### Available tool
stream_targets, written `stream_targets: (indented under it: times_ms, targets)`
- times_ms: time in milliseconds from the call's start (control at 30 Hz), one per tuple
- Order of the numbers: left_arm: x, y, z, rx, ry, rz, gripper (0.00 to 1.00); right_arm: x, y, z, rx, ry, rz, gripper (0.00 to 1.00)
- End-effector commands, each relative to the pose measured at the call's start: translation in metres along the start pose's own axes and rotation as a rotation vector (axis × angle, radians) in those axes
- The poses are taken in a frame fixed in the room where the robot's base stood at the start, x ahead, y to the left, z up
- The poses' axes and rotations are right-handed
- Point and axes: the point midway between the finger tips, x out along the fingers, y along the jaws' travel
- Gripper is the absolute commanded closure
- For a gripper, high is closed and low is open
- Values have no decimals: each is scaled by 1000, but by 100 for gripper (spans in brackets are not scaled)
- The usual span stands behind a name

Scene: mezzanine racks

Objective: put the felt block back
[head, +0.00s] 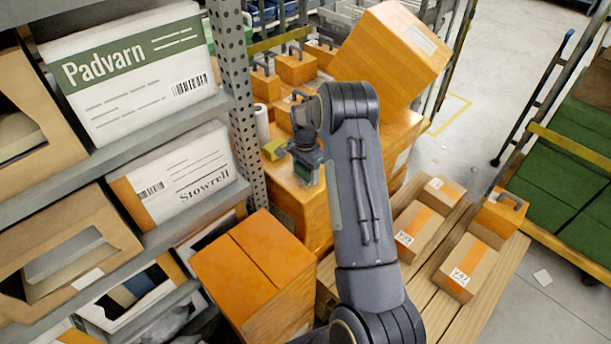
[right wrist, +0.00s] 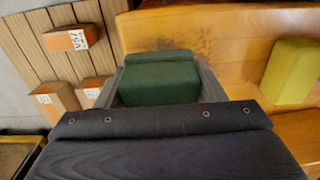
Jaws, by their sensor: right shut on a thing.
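My right gripper (head: 303,158) is shut on a dark green block (right wrist: 158,83) that looks like the felt block. In the right wrist view, the block sits between two grey fingers. In the head view, the block (head: 306,170) is small and partly covered by the gripper. It is over or beside a large orange box (head: 312,212) near the rack; I cannot tell whether it touches it. A yellow-green block (head: 273,149) lies on the orange box just left of the gripper. It also shows in the right wrist view (right wrist: 292,70). My left gripper is not in view.
A rack with a perforated post (head: 232,70) and filled cartons stands at left. A large tilted orange box (head: 390,55) is behind my arm. A slatted pallet (head: 492,285) with several small cartons is at right. A green-loaded cart (head: 570,150) stands beyond open floor.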

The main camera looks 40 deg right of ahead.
Motion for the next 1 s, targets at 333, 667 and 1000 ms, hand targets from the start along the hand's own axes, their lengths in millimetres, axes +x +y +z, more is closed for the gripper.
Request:
stream_targets:
  times_ms: [333, 667, 1000]
  targets:
    - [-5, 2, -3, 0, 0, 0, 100, 32, -1, -2, 0, 1, 0, 55]
    - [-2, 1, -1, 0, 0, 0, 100, 35, -1, -1, 0, 1, 0, 30]
    - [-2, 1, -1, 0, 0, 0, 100, 35, -1, -1, 0, 0, 1, 15]
